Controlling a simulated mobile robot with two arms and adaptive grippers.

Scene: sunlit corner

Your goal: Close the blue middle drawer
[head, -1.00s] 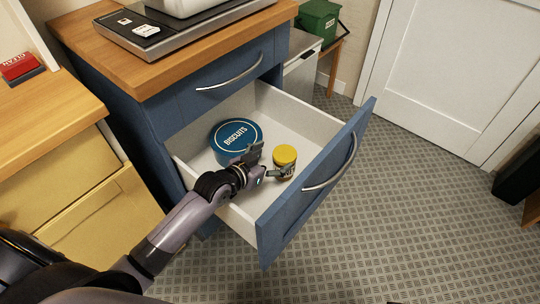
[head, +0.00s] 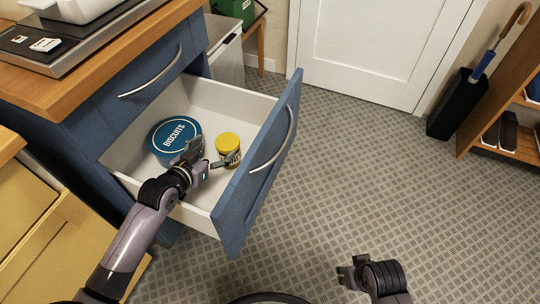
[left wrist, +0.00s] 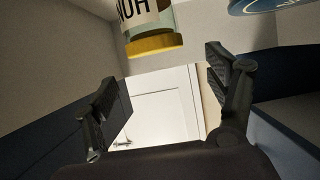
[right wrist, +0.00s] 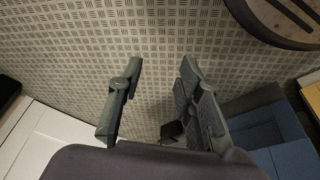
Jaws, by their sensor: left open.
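The blue middle drawer (head: 262,165) stands pulled well out of the blue cabinet, with its curved metal handle (head: 272,142) on the front. Inside lie a round blue biscuit tin (head: 172,138) and a yellow-lidded jar (head: 228,143). My left gripper (head: 208,158) is open over the drawer, beside the jar, with its arm reaching across the drawer's near side. The left wrist view shows the jar (left wrist: 152,35) beyond the spread, empty fingers. My right gripper (head: 346,273) is low at the bottom, right of the drawer front and apart from it. Its fingers are open and empty over the floor in the right wrist view.
A closed upper drawer (head: 145,88) sits above the open one. A wooden drawer unit (head: 50,235) stands at the left. A white door (head: 365,50) is at the back, and a dark umbrella stand (head: 458,105) and shelf stand right. The patterned floor (head: 370,180) before the drawer is clear.

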